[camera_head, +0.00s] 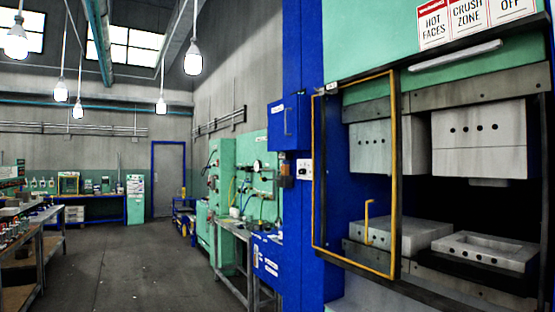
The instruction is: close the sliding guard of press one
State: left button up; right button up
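A large green and blue press (460,60) fills the right side of the view. Its sliding guard (393,180) is a yellow-edged frame with a see-through middle, standing at the left of the press opening. A yellow handle (367,222) shows within the frame's lower half. The guard covers only the left end of the opening; the rest is uncovered. Inside, upper grey blocks (480,122) hang above lower grey blocks (490,250), with a dark gap between. No number marking this as press one is readable. Neither of my grippers is in view.
Warning signs (468,18) are above the opening. A blue box (289,121) and a small white switch box (304,170) are left of the guard. A workbench (238,232) stands along the wall. The floor (120,265) is open at centre left, beside shelving (25,260).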

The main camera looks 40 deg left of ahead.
aim_at(391, 276)
jog(key=u, duration=0.3)
jog(key=k, duration=0.15)
jog(key=u, duration=1.15)
jog(key=i, duration=0.85)
jog(key=u, duration=1)
jog(key=i, duration=1.05)
jog(key=z, duration=0.35)
jog(key=i, duration=0.9)
jog(key=z, duration=0.7)
